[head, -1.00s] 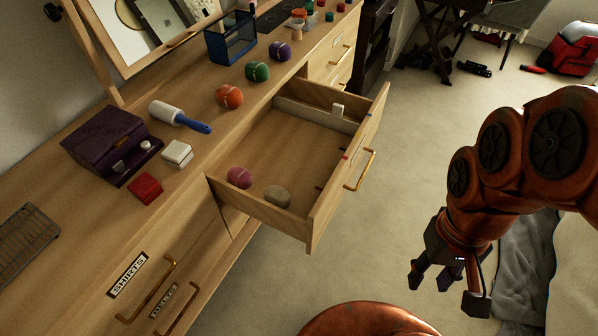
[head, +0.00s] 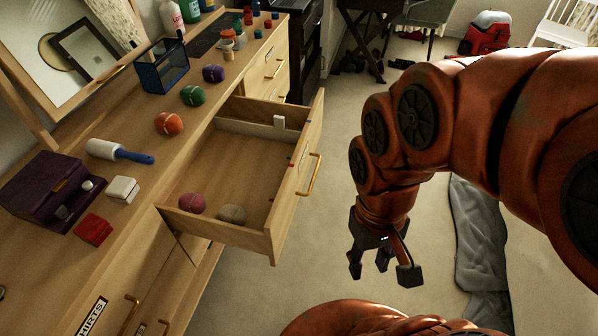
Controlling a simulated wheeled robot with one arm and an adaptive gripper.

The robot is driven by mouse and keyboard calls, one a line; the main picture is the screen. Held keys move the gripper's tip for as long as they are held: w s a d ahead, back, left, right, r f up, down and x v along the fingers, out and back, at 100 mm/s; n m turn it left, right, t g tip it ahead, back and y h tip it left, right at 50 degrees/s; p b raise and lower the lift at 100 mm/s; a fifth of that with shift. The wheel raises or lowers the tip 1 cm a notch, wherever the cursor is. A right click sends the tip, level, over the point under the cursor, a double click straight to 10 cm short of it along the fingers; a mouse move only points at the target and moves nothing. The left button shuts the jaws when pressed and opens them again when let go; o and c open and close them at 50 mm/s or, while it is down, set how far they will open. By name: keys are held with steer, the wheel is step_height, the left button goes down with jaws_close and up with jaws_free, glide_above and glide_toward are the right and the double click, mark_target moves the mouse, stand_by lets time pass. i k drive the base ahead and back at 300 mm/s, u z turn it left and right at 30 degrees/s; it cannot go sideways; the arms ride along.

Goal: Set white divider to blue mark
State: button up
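The white divider (head: 279,123) stands across the far end of the open drawer (head: 245,178), with a raised tab near the drawer front. Small coloured marks run along the inner side of the drawer front. A red mark (head: 291,162) shows among them, but the marks are too small to tell which is blue. My gripper (head: 382,268) hangs over the floor to the right of the drawer, fingers pointing down. It is open and empty, well apart from the divider.
A pink ball (head: 192,203) and a grey-beige ball (head: 232,214) lie in the near end of the drawer. A gold handle (head: 309,175) sticks out from its front. Balls, a lint roller (head: 120,151) and boxes stand on the dresser top.

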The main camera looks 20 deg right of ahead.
mark_target(278, 133)
steer(key=z, duration=0.45)
steer(key=k, duration=0.6)
steer(key=z, duration=0.3)
steer(key=i, duration=0.95)
steer(key=u, duration=1.25)
steer(key=i, duration=0.5)
steer(key=u, duration=0.45)
